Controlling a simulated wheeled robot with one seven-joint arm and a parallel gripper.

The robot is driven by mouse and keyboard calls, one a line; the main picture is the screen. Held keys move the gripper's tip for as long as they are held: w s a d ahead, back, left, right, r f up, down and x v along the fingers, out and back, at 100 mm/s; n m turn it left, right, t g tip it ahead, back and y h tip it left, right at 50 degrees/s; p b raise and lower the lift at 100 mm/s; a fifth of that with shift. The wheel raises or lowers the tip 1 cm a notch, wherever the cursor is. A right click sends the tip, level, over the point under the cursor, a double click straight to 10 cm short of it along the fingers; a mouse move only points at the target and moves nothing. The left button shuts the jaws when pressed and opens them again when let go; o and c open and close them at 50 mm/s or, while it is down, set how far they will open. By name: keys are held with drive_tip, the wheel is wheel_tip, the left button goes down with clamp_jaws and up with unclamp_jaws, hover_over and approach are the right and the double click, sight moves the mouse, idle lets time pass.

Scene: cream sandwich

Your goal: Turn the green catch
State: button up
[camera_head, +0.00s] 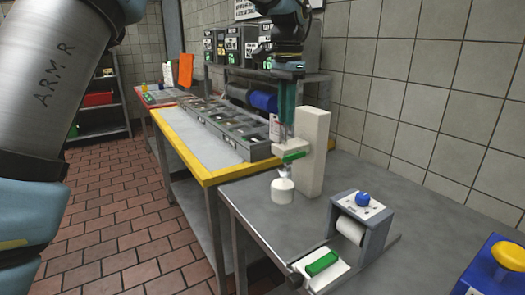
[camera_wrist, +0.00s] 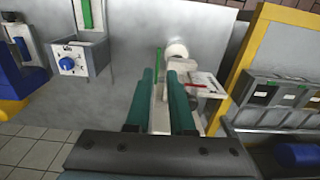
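The green catch (camera_head: 293,156) is a short green bar on the front of a white dispenser (camera_head: 312,150), just above a white bottle-shaped container (camera_head: 282,188). In the wrist view the catch (camera_wrist: 158,61) lies just beyond my fingertips, slightly left of the line between them. My gripper (camera_head: 287,128) points down beside the dispenser's tall post, with its teal fingertips a little above the catch. In the wrist view my gripper (camera_wrist: 160,78) is open, with a gap between its fingers and nothing seen held. Whether a fingertip touches the dispenser is unclear.
A roller device with a blue knob (camera_head: 362,198) and a separate green handle (camera_head: 322,263) stands at the front right. A yellow-edged table with grey bins (camera_head: 235,128) is to the left. A tiled wall is behind. Grey tabletop (camera_head: 257,207) near the container is clear.

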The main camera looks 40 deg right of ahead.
sight(285, 157)
wheel_tip(285, 157, down, 11)
drive_tip(key=shift+s+d+r+p, duration=0.1)
drive_tip(key=shift+s+r+p, duration=0.1)
drive_tip(key=shift+p, duration=0.9)
drive_tip(key=shift+c, duration=0.2)
clamp_jaws()
